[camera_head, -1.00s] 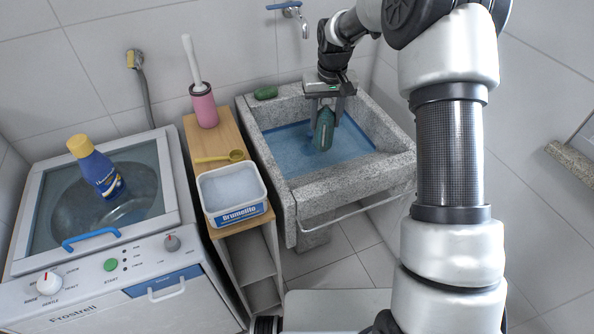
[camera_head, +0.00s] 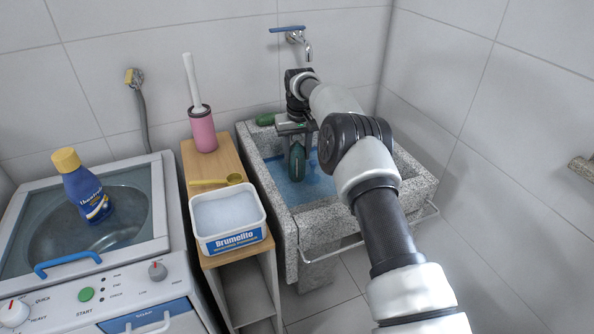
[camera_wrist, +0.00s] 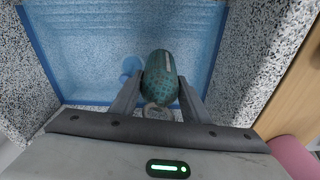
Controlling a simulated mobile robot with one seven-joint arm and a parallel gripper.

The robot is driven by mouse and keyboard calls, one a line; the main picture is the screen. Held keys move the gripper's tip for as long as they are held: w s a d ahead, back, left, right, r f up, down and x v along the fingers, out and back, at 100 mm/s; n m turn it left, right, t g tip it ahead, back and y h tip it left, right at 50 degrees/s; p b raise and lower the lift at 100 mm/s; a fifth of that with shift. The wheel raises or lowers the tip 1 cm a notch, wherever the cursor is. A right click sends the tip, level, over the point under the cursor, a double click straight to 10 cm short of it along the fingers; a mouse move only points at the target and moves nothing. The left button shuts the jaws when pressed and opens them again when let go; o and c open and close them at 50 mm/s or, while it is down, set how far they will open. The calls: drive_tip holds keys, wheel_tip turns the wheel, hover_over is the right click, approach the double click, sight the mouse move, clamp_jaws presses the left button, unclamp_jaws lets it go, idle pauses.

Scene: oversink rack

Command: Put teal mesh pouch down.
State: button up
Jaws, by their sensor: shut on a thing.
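The teal mesh pouch (camera_head: 296,162) is dark green-teal and rounded. It also shows in the wrist view (camera_wrist: 158,76), between the two fingers. My gripper (camera_head: 296,150) is shut on it and points down into the stone sink (camera_head: 262,190). The wrist view shows my gripper (camera_wrist: 157,95) with a finger on each side of the pouch. The pouch is over the blue water (camera_wrist: 90,50) in the basin. I cannot tell whether its lower end touches the water. My arm hides the right part of the basin.
A green item (camera_head: 265,119) lies on the sink's back-left rim. A wooden shelf (camera_head: 196,160) left of the sink bears a pink brush holder (camera_head: 203,132), a yellow spoon (camera_head: 216,182) and a white tub (camera_head: 228,218). A bottle (camera_head: 84,190) stands on the washing machine. A tap (camera_head: 297,38) is above the sink.

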sight(297, 167)
drive_tip(key=shift+f+b, duration=0.35)
drive_tip(key=shift+f, duration=2.05)
drive_tip(key=shift+f+b, duration=0.3)
drive_tip(key=shift+f, duration=0.2)
drive_tip(key=shift+f, duration=0.1)
drive_tip(key=o, duration=1.4)
drive_tip(key=shift+o, duration=0.2)
